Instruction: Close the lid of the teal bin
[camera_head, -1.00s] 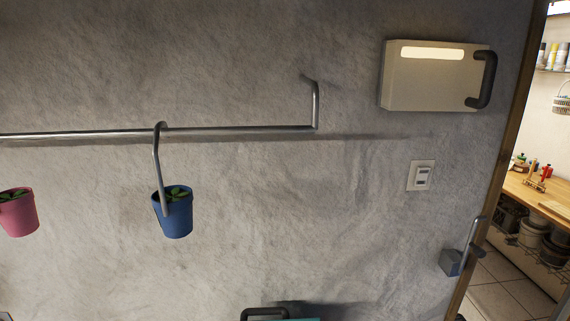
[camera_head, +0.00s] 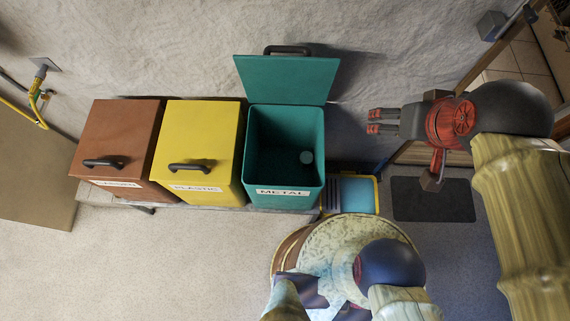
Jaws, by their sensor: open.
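The teal bin (camera_head: 317,185) stands against the wall with a label reading METAL on its front. Its lid (camera_head: 286,80) is raised and leans back toward the wall, with a dark handle (camera_head: 287,50) at its top edge.
A yellow bin (camera_head: 210,140) and a brown bin (camera_head: 125,135), both with lids down, stand left of the teal bin. A yellow-and-blue container (camera_head: 357,194) is at its right. A dark mat (camera_head: 433,199) lies further right. Open floor (camera_head: 170,270) is in front of the bins.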

